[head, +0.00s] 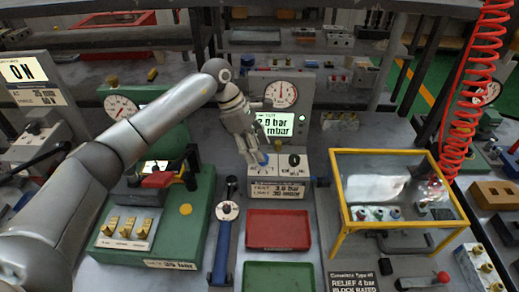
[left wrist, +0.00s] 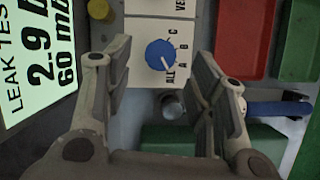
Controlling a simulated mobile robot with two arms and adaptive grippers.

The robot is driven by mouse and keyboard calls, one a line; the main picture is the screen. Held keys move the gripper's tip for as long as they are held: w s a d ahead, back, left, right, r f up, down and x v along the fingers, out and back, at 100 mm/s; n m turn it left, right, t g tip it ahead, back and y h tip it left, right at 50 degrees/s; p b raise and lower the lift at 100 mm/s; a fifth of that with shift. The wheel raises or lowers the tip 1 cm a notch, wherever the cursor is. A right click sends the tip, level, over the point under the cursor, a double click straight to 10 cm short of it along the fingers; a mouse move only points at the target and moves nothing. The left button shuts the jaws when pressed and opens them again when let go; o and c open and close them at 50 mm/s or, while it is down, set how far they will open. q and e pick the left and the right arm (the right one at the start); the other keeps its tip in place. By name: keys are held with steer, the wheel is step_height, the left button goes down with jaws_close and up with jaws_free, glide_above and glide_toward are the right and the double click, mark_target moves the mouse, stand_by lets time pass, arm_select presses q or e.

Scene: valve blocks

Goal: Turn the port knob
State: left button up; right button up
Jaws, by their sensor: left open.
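The port knob (left wrist: 160,55) is a round blue knob on a white panel, with ALL, A, B and C printed around it. Its white mark points to the lower right, near ALL and A. In the head view the blue knob (head: 262,158) is partly hidden by my left gripper (head: 252,150), which is pointing down at the white panel (head: 281,166) of the leak tester. In the left wrist view my left gripper (left wrist: 160,72) is open, with a finger on each side of the knob and visible gaps to it. I cannot tell whether the fingertips are level with it. My right gripper is not in view.
The tester's display (head: 276,125) and round gauge (head: 281,94) stand behind the panel. A black knob (head: 295,160) is right of the blue one. Red (head: 278,230) and green (head: 278,276) trays lie in front. A yellow-framed clear guard (head: 345,226) stands to the right.

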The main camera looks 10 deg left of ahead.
arm_select(q)
steer(key=shift+x, duration=1.35)
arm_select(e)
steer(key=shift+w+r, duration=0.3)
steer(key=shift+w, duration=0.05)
arm_select(q)
steer(key=c, duration=1)
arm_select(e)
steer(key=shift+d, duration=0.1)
arm_select(q)
steer(key=n, duration=0.2)
steer(key=n+t+b, duration=0.1)
steer(key=n, duration=0.1)
steer(key=shift+s+t, duration=0.15)
steer(key=shift+t, duration=0.15)
steer(key=shift+s+d+n+t+y+b, duration=0.1)
steer(key=shift+n+t+y+b, duration=0.45)
steer(key=shift+n, duration=1.35)
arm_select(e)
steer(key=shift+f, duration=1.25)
arm_select(q)
steer(key=shift+r, duration=0.1)
